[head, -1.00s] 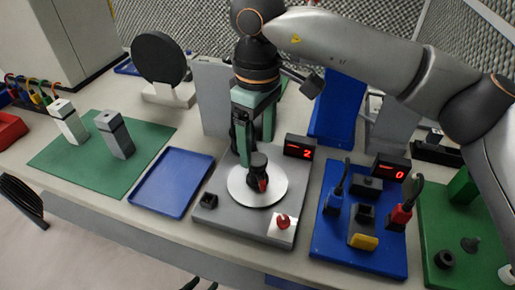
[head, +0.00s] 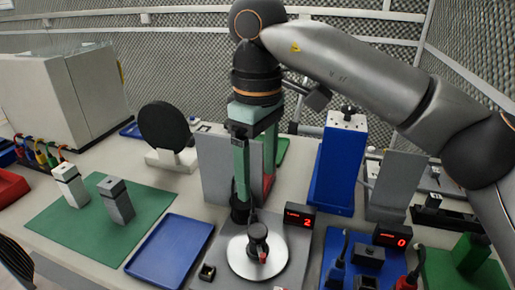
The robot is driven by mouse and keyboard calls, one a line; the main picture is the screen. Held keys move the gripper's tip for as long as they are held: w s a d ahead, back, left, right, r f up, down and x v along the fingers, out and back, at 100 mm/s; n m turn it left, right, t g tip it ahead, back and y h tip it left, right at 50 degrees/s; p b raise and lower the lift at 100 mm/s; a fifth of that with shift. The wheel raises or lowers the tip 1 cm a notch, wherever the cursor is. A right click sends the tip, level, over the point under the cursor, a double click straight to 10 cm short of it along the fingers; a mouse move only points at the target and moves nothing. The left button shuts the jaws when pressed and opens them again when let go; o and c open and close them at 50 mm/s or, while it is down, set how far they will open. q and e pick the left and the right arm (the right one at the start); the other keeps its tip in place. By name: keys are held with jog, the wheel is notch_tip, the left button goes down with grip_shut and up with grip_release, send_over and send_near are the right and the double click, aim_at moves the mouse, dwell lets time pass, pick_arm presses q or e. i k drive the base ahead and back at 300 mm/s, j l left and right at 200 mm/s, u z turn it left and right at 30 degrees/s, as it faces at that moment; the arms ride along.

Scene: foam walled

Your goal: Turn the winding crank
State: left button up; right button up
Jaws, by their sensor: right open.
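The winding crank (head: 258,235) is a black knob with a small red mark, standing on a round silver disc (head: 240,266) on a grey base plate. A small display (head: 299,216) behind it on the right reads a red 2. My right gripper (head: 254,200) has green fingers pointing down and is open. It hangs just behind and above the knob, with one finger slightly left of it. Nothing shows between the fingers, and I cannot tell whether a finger touches the knob. My left gripper is out of view.
A blue tray (head: 170,257) lies left of the base, beside a green mat (head: 78,222) with two upright blocks. A grey panel (head: 215,168) and a blue stand (head: 340,165) rise behind. A blue board with a second display (head: 391,237) reading 0 lies at right.

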aim_at(256, 253)
jog(key=k, duration=1)
